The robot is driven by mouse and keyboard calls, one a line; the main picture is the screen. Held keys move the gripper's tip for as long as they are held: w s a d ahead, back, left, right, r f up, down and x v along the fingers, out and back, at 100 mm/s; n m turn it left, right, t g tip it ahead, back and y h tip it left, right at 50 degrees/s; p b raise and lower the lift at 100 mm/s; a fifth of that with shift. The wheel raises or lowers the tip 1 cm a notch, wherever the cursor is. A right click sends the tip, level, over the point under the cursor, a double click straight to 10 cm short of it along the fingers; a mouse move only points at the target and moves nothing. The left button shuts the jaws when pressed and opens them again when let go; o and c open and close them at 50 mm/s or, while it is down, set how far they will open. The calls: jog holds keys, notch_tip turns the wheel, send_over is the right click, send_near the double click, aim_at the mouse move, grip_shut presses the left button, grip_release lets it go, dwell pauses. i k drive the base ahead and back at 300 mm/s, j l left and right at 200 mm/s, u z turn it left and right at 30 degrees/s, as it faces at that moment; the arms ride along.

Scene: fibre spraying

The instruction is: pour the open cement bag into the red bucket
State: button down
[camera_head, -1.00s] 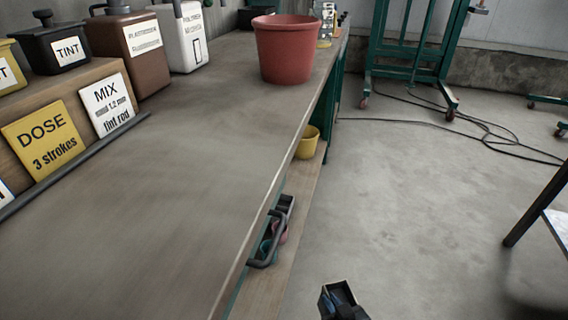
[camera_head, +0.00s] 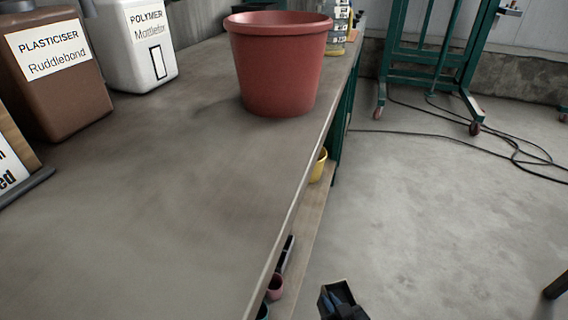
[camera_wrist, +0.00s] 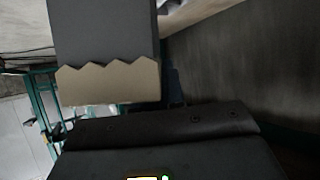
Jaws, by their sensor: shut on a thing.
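The red bucket (camera_head: 277,70) stands upright on the grey bench near its right edge. In the wrist view, a dark grey bag with a zigzag-cut pale edge (camera_wrist: 108,84) fills the upper left; I take it for the open cement bag (camera_wrist: 103,30). My gripper (camera_wrist: 160,128) is the dark body below it and is shut on the bag. Its fingertips are not clear. The bag's contents are hidden. In the head view, a dark part of mine shows at the bottom edge, right of the bench and well in front of the bucket.
The bench top (camera_head: 170,190) is clear before the bucket. A brown plasticiser container (camera_head: 57,90) and a white polymer container (camera_head: 135,50) stand left. A labelled bottle (camera_head: 340,30) is behind the bucket. A yellow pot (camera_head: 318,166) sits on the lower shelf. Cables (camera_head: 510,140) lie on the floor.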

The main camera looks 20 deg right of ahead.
aim_at(278, 56)
jog(key=i+l+z, duration=0.1)
jog(key=i+l, duration=0.4)
jog(key=i+l+z, duration=0.15)
jog(key=i+l, duration=0.3)
jog(key=i+l+z, duration=0.1)
jog(key=i+l, duration=0.3)
jog(key=i, duration=0.15)
jog(key=i+l+z, duration=0.1)
jog(key=i+l, duration=0.3)
jog(key=i, duration=0.15)
jog(key=i+l+z, duration=0.15)
jog(key=i+l, duration=0.15)
jog(key=i, duration=0.25)
